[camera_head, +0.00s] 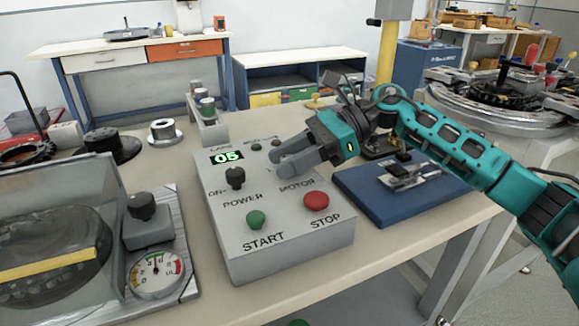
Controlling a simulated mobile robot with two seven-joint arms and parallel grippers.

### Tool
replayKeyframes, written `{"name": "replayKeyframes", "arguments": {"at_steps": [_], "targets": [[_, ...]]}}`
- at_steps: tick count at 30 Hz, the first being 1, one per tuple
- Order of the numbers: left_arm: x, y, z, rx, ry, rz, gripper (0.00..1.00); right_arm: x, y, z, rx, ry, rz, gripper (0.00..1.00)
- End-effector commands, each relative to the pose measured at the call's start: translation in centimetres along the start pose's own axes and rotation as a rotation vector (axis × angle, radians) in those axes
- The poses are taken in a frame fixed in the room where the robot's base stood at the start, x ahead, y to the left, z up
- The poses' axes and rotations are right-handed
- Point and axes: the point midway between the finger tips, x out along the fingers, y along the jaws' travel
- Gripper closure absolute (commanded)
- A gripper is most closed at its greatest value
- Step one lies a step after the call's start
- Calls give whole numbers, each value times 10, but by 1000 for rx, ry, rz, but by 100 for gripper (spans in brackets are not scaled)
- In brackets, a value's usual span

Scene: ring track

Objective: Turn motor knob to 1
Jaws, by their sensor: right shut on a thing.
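The grey control box (285,235) stands on the bench in the middle of the head view. Its top has a green display (227,157) reading 05, a black POWER knob (235,178), a green START button (256,219) and a red STOP button (316,201). My right gripper (283,162) reaches in from the right and is shut on the motor knob, just above the MOTOR label. Its grey fingers hide the knob, so I cannot see which way it points. My left gripper is not in view.
A blue board (365,205) with a metal fixture lies right of the box. A gauge (155,274) and a clear-covered machine (50,230) stand to the left. Black and silver spools (165,132) sit behind. A round track (500,105) is at the far right.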

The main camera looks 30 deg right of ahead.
Motion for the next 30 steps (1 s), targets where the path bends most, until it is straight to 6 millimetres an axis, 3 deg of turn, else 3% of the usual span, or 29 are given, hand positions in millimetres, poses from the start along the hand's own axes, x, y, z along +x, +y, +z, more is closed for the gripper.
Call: {"name": "replayKeyframes", "arguments": {"at_steps": [10, 26, 27, 30], "targets": [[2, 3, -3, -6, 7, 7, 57, 1, 0, 1, -51, -3, 122, 92], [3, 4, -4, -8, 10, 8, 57, 1, 0, 1, -58, -1, 140, 92], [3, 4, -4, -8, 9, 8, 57, 1, 0, 0, -57, -1, 140, 58], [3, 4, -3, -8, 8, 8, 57, 1, 0, 0, -57, -1, 140, 49]]}}
